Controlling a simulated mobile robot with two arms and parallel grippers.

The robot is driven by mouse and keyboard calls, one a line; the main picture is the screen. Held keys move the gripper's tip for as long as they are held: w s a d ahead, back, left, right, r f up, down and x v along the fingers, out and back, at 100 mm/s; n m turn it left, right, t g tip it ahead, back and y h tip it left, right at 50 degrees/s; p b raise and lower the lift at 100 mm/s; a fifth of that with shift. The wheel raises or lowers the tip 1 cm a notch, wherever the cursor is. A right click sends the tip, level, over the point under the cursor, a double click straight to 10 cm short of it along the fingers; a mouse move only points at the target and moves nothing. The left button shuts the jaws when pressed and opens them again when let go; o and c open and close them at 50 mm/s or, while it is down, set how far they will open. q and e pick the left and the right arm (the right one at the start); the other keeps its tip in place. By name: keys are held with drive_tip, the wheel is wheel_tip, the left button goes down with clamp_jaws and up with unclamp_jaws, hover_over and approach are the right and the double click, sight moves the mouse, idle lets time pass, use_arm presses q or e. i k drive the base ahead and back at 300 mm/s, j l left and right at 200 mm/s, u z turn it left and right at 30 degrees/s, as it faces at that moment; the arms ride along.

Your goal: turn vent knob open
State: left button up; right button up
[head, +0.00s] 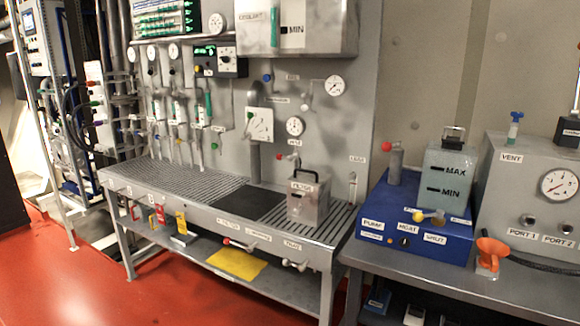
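A grey box (490,195) stands on the bench at the right, cut off by the picture's right edge. A label reading VENT (512,157) is on its front at the upper left. Just above that label, a small valve with a green stem and a blue top (515,125) stands upright on the box. It looks like the vent knob, but its setting is too small to tell. Neither of my grippers shows in the head view.
The box carries a round gauge (559,183) and ports. Left of it, a blue unit (415,225) holds a MAX/MIN tank (447,178). A grated sink bench (170,185) is further left. Red floor is open at lower left.

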sight(516, 115)
drive_tip(key=z, duration=1.25)
